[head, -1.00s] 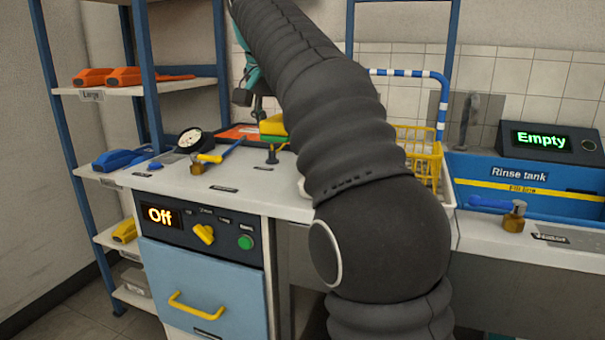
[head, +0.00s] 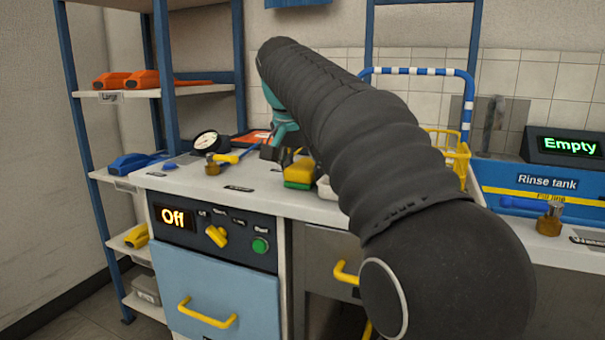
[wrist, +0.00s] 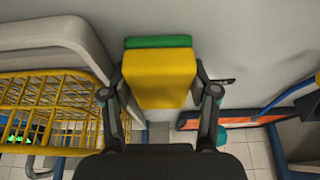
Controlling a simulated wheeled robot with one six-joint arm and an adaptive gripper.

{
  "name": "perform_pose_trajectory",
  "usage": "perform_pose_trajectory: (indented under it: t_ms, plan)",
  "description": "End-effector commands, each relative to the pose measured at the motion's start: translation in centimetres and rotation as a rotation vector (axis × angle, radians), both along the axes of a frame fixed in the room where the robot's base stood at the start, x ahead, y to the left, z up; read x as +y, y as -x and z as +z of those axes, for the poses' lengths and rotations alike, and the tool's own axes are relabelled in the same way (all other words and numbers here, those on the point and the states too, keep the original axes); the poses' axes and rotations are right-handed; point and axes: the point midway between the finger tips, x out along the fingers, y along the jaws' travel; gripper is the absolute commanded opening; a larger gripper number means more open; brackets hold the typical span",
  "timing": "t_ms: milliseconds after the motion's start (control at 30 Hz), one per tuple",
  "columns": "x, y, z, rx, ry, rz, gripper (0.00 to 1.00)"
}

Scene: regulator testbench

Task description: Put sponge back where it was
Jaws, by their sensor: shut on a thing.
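The sponge (head: 298,172) is a yellow block with a green layer. My gripper (wrist: 160,82) is shut on it, with one finger on each side in the wrist view, where the sponge (wrist: 158,75) fills the space between them. In the head view it is low over the white countertop (head: 262,203), near the front edge. I cannot tell whether it touches the top. My arm hides part of the gripper and the counter behind it.
A white tray (wrist: 75,38) and a yellow wire basket (wrist: 45,98) lie left of the sponge in the wrist view. A gauge (head: 207,143) and a brass-and-yellow valve (head: 215,163) stand left on the counter. The blue rinse tank (head: 545,190) is at right.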

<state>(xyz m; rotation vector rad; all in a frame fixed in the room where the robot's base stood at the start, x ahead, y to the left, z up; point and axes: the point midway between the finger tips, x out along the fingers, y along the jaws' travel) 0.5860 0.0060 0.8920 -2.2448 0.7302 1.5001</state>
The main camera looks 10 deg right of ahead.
Motion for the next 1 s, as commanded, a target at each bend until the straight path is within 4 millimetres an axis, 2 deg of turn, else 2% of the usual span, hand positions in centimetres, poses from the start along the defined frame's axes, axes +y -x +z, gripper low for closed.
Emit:
perform_pose_trajectory:
  t_ms: [267,300,333,600,733,867,1000]
  plan:
    - [0.0,0.0,-0.3,0.000,0.000,0.000,0.22]
    - [0.0,0.0,-0.2,-0.001,0.001,0.000,0.67]
    - [0.0,0.0,-0.2,0.000,0.000,0.000,0.70]
    - [0.0,0.0,-0.2,0.000,0.000,0.000,0.70]
    - [0.1,0.0,0.4,-0.001,0.000,0.000,0.70]
    - [0.5,0.5,2.1,-0.002,0.000,0.002,0.70]
    - [1.1,1.4,4.8,-0.004,0.000,0.001,0.70]
